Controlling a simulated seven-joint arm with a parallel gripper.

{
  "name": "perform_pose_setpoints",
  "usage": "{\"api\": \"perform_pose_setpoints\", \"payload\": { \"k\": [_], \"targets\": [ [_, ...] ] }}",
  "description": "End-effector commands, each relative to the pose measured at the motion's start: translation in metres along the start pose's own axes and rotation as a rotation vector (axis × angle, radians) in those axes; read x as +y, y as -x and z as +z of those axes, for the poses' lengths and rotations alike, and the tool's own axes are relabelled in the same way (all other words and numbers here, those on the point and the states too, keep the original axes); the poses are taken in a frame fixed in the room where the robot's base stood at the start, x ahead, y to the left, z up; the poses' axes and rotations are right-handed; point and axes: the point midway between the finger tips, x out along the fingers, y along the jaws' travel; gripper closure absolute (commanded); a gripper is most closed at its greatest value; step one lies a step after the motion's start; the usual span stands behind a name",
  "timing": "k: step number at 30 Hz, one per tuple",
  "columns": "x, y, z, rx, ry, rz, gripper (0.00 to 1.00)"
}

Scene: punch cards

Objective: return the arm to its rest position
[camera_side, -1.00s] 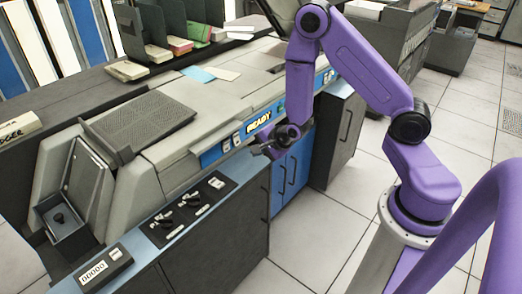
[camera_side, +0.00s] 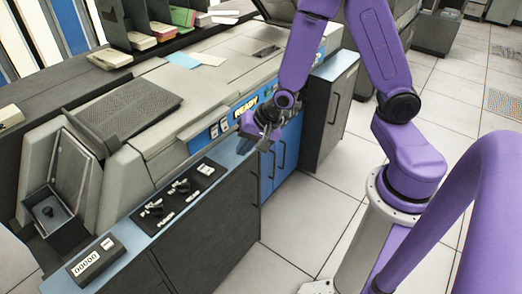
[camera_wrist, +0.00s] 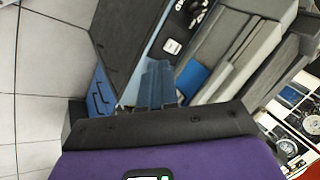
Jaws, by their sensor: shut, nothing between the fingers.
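My gripper (camera_side: 268,140) hangs in front of the machine's blue panel with the READY sign (camera_side: 246,105), above the blue cabinet doors (camera_side: 281,160). In the wrist view the fingers (camera_wrist: 158,80) show as a narrow blue-grey shape in front of the cabinet. My purple arm reaches across from the right, and its upper joint runs out of the top of the side view.
A control strip with black knobs (camera_side: 179,187) and a counter box (camera_side: 96,259) lie along the machine's front ledge. A dark mesh tray (camera_side: 128,112) sits on top. Card stacks (camera_side: 110,58) stand on the back shelf. The tiled floor (camera_side: 310,215) in front is clear.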

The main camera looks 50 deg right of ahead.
Motion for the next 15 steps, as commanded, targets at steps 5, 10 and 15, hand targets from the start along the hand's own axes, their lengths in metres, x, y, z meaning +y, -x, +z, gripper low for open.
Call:
{"api": "perform_pose_setpoints", "payload": {
  "k": [5,10,15],
  "targets": [
    [-0.005,0.056,0.059,-0.17,0.487,0.049,1.0],
    [0.014,0.114,0.098,-0.319,0.961,0.084,1.0],
    [0.044,0.17,0.117,-0.449,1.412,0.106,1.0]
  ]
}}
